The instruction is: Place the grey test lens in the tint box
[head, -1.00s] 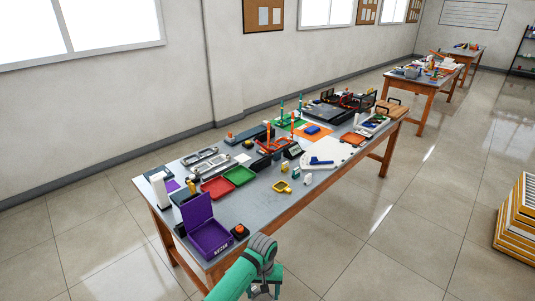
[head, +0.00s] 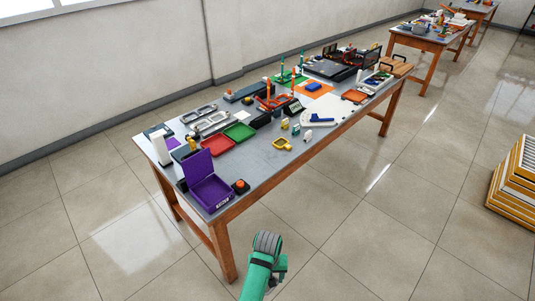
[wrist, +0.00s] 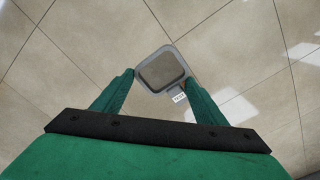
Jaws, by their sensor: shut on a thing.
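The grey test lens (wrist: 161,70) has a squarish grey rim, a see-through pane and a small white tag. It shows in the wrist view between the fingertips of my gripper (wrist: 160,80), which is shut on it. Floor tiles lie behind it. In the head view my gripper (head: 279,268) is low in the middle, over the floor, apart from the table; the lens cannot be made out there. A purple box (head: 212,195) with its lid raised sits at the table's near left end. It has a white label too small to read and seems to be the tint box.
The table (head: 262,160) holds a red tray (head: 217,147), a green tray (head: 239,132), a yellow piece (head: 282,144) and many other items. An orange-topped button box (head: 240,186) stands right of the purple box. The floor before the table is clear.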

